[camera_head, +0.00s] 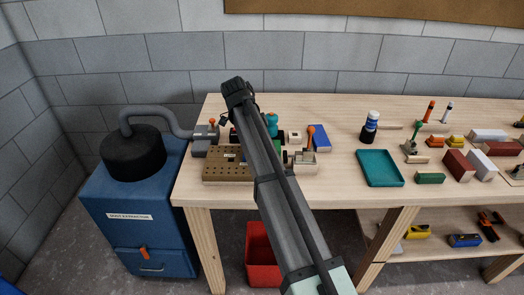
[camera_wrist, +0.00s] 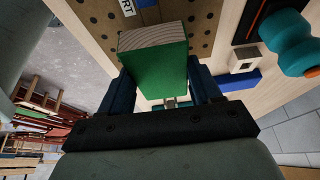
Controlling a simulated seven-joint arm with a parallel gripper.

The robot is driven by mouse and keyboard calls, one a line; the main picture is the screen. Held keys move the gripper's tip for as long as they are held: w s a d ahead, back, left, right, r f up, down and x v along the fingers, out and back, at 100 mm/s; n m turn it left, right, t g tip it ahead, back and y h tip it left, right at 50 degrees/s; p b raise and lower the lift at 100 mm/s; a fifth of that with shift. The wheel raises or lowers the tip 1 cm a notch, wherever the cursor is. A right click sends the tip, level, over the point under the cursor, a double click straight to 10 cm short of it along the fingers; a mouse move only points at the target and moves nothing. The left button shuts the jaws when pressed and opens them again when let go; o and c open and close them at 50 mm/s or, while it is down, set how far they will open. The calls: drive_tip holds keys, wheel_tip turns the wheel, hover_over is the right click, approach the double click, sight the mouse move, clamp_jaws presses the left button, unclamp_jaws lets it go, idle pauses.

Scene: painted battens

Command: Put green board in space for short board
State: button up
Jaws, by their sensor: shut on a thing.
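In the wrist view the green board (camera_wrist: 158,72), with a bare wood end, is between the two dark fingers of my gripper (camera_wrist: 163,88), which is shut on it. The drilled brown panel (camera_wrist: 97,15) shows beyond it, with a label ending in "RT" (camera_wrist: 127,6) at the top edge. In the head view the same drilled panel (camera_head: 228,174) lies at the table's left front. My arm hides most of the board and my gripper there; a bit of green (camera_head: 277,147) shows beside the arm. The space for the short board cannot be made out.
A blue block (camera_head: 320,138), a teal tray (camera_head: 380,168) and a dark-blue and white cylinder (camera_head: 370,126) stand right of my arm. Several coloured blocks lie farther right.

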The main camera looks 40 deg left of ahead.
drive_tip(key=shift+f, duration=1.65)
drive_tip(key=shift+f, duration=0.15)
drive_tip(key=o, duration=1.1)
drive_tip(key=v, duration=1.2)
drive_tip(key=shift+r, duration=0.2)
